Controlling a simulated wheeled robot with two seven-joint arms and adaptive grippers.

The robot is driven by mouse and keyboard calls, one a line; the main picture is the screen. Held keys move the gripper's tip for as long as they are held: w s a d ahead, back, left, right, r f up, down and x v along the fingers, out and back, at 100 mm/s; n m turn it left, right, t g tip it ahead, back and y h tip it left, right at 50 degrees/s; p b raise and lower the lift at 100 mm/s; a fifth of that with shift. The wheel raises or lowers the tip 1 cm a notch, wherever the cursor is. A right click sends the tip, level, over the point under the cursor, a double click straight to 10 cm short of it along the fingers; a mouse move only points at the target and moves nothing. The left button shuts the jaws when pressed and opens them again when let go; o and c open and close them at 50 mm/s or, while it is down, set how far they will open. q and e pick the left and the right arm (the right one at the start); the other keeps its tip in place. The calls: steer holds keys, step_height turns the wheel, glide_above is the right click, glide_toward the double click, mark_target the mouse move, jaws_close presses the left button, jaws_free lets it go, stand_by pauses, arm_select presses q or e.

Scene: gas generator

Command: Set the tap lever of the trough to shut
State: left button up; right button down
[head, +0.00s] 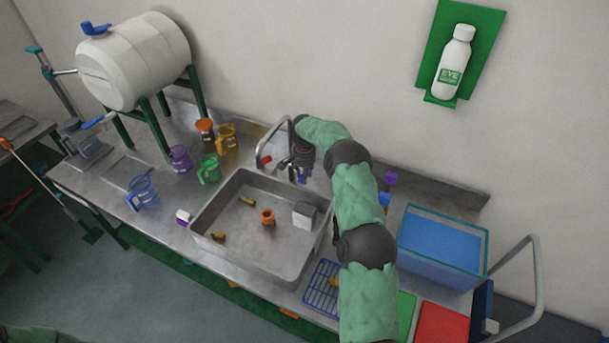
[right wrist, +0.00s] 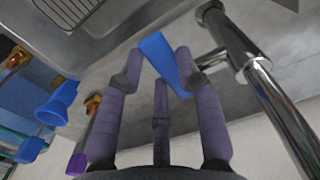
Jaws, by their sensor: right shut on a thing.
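The steel trough (head: 205,205) is set in the bench, with a chrome tap (head: 265,140) at its back edge. My right arm reaches down from the right, and its gripper (head: 297,168) is at the tap, partly hidden by the arm. In the right wrist view, the blue tap lever (right wrist: 163,58) lies between the purple-grey fingers of my right gripper (right wrist: 160,68), which is shut on it. The chrome tap pipe (right wrist: 270,95) stands close on the right there. A small red part (head: 264,161) shows at the tap. My left gripper is out of view.
The trough holds a pale block (head: 304,214), an orange piece (head: 267,217) and small yellow pieces. Coloured jugs, such as the green one (head: 209,170), stand left. A white barrel (head: 130,62) is behind them. A blue-filled bin (head: 440,248) and a blue rack (head: 322,289) are right.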

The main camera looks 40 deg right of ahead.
steer(key=c, duration=0.8)
jaws_free()
steer(key=shift+c, duration=0.2)
step_height(320, 180, up, 12)
